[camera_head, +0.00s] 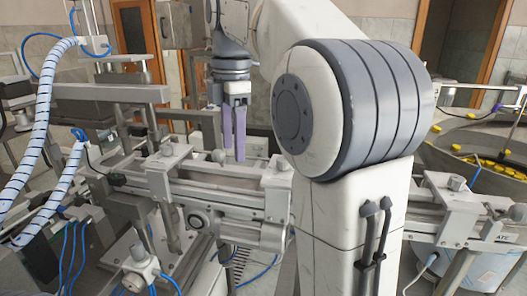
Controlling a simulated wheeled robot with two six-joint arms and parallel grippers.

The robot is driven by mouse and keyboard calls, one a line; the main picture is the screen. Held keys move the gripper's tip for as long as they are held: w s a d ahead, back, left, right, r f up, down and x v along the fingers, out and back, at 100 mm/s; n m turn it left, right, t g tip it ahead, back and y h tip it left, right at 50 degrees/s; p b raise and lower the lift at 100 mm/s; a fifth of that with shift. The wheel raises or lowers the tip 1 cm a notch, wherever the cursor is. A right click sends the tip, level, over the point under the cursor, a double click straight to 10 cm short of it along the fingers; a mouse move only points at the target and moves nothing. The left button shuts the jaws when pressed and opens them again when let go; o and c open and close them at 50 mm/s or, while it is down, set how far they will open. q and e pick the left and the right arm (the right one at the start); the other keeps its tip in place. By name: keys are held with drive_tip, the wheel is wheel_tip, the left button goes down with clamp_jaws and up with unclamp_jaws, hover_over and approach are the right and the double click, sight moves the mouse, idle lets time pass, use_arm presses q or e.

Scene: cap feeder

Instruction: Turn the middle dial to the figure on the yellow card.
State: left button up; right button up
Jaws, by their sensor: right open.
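My right gripper (234,150) hangs pointing down near the middle of the view, its two purple fingers slightly apart with nothing seen between them. It is in front of or above the grey metal rail assembly (230,192); the exact gap cannot be told. Small round grey knobs (219,156) stand on the rail's clamps. A round fitting with a dark centre (197,218) is on the machine below left of the gripper. I cannot make out which part is the middle dial. No yellow card shows. My left gripper is not in view.
My own large white and grey arm hides much of the centre right. A feeder bowl (438,150) with yellow caps (470,160) stands at the right. Striped hoses (42,110) and thin blue tubes (68,250) run along the left. Metal posts and clamps crowd the rail.

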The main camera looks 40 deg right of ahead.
drive_tip(key=s+d+r+n, duration=0.3)
drive_tip(key=d+r, duration=0.3)
drive_tip(key=d, duration=0.4)
drive_tip(key=f+b, duration=0.1)
drive_tip(key=f, duration=0.2)
drive_tip(key=f+b, duration=0.1)
drive_tip(key=f, duration=0.2)
drive_tip(key=f+b, duration=0.2)
drive_tip(key=f, duration=0.1)
drive_tip(key=shift+s+a+f, duration=0.15)
drive_tip(key=shift+s, duration=0.15)
drive_tip(key=shift+f, duration=0.4)
clamp_jaws()
